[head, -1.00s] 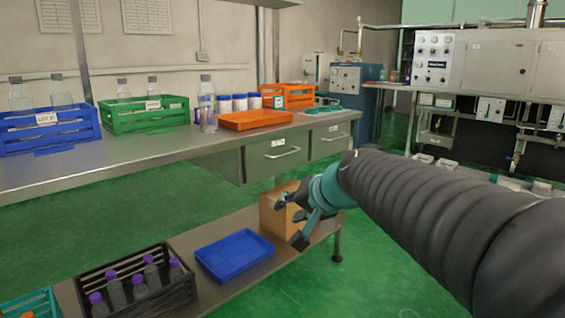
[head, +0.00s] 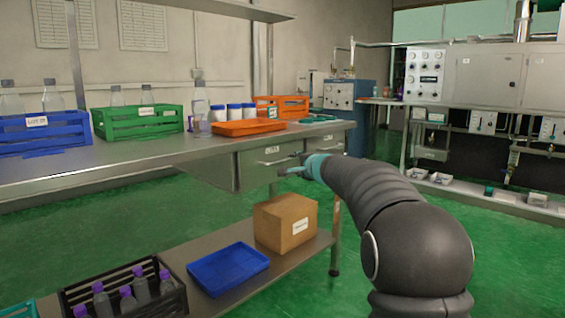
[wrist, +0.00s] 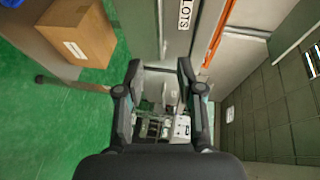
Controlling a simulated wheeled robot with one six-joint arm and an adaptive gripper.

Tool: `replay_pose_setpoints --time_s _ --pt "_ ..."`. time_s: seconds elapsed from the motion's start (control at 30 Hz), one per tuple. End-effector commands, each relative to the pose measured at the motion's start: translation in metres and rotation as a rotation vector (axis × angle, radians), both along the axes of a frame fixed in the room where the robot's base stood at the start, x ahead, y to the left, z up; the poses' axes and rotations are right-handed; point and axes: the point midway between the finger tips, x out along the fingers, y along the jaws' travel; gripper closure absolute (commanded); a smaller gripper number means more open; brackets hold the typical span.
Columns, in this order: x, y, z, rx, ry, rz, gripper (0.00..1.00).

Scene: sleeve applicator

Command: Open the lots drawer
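The lots drawer (head: 258,172) is the left of two grey drawers under the bench top. It looks closed. Its white LOTS label also shows in the wrist view (wrist: 185,14). My gripper (head: 286,166) is at the drawer front, by the handle, and partly covers it in the head view. In the wrist view my gripper (wrist: 160,70) has its two fingers spread apart with nothing between the tips. A pale bar, likely the handle (wrist: 160,25), lies just ahead of the gap, beside the label. I cannot tell whether the fingers touch it.
A cardboard box (head: 286,222) and a blue tray (head: 228,270) stand on the lower shelf, under the drawers. An orange tray (head: 249,128), a green crate (head: 137,122) and a blue crate (head: 45,133) are on the bench. Open green floor lies right of the bench.

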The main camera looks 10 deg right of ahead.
Motion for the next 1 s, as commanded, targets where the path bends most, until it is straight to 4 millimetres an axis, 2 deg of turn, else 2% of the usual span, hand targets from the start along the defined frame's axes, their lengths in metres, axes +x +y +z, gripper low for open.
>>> replay_pose_setpoints --time_s 0.2,0.6,0.8,1.0 --pt "0.035 0.009 -0.006 0.000 0.002 0.002 0.63" --pt "0.089 0.022 -0.015 -0.001 0.002 0.002 0.63" --pt "0.106 0.026 -0.019 -0.001 0.002 0.002 0.63" --pt "0.112 0.027 -0.021 -0.002 0.001 0.001 0.63"
